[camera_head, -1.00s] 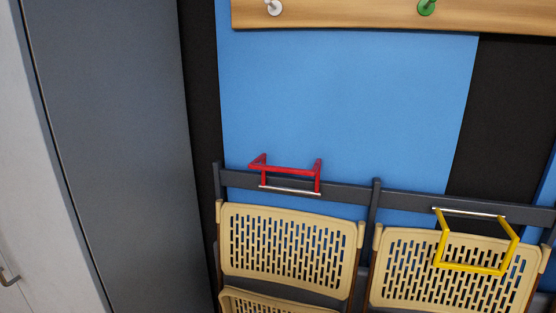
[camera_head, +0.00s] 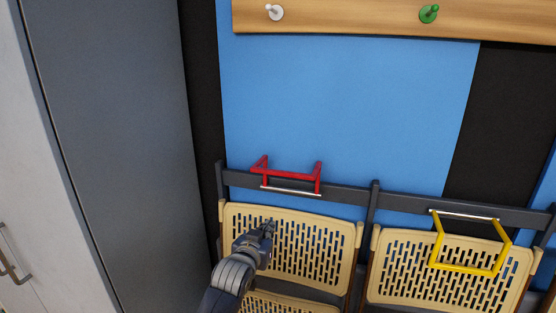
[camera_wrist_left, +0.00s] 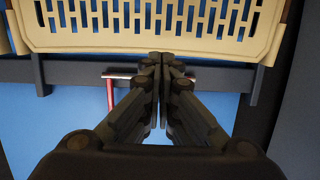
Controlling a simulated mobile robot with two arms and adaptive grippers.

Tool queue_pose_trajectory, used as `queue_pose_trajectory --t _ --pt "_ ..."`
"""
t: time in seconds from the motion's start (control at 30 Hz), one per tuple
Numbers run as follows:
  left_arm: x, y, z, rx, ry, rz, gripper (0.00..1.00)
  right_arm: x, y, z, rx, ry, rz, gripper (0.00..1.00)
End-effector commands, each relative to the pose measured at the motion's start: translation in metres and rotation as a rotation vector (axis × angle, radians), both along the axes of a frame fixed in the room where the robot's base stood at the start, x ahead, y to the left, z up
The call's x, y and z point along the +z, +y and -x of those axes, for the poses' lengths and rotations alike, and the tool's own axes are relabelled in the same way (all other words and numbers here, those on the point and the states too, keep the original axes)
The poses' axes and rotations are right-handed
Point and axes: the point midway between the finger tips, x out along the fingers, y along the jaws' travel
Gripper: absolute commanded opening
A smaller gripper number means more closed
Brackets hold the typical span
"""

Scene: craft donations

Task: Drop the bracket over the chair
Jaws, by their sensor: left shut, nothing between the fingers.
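A red bracket (camera_head: 290,174) with a silver bar stands up on the dark rail above the left chair (camera_head: 291,240), which has a tan slotted back. A yellow bracket (camera_head: 470,268) hangs down in front of the right chair (camera_head: 400,272). My left gripper (camera_head: 268,228) is shut and empty in front of the left chair's back, below the red bracket and apart from it. In the left wrist view my gripper's closed fingers (camera_wrist_left: 163,62) overlap the silver bar, with part of the red bracket (camera_wrist_left: 110,97) beside them. My right gripper is not in view.
A dark rail (camera_head: 345,193) runs behind both chairs. A wooden board (camera_head: 350,20) with a white peg (camera_head: 275,12) and a green peg (camera_head: 429,13) is above. A grey cabinet (camera_head: 105,120) stands on the left. The blue panel (camera_head: 345,105) between is clear.

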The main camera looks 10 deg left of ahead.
Motion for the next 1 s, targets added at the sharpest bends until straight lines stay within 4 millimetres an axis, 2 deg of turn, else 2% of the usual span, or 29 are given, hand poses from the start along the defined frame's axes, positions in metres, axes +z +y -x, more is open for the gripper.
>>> queue_pose_trajectory --t 0.03,0.1,0.2,0.3,0.4,0.47,0.83,1.0 --pt "0.047 -0.003 -0.003 -0.001 -0.059 0.012 0.0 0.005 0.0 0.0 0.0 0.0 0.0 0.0" --pt "0.096 -0.005 -0.003 -0.003 -0.122 0.025 0.0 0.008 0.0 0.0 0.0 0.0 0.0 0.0" --pt "0.15 -0.007 0.001 -0.005 -0.192 0.041 0.0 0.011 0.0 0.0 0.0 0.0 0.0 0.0" --pt "0.184 -0.009 0.006 -0.007 -0.239 0.052 0.0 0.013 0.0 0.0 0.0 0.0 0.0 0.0" --pt "0.201 -0.009 0.009 -0.007 -0.261 0.058 0.0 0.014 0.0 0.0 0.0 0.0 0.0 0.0" --pt "0.206 -0.009 0.01 -0.008 -0.268 0.06 0.0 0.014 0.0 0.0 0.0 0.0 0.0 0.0" --pt "0.206 -0.009 0.008 -0.007 -0.268 0.059 0.0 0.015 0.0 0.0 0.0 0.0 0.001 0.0" --pt "0.207 -0.011 -0.004 -0.007 -0.266 0.058 0.0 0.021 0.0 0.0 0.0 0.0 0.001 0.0"
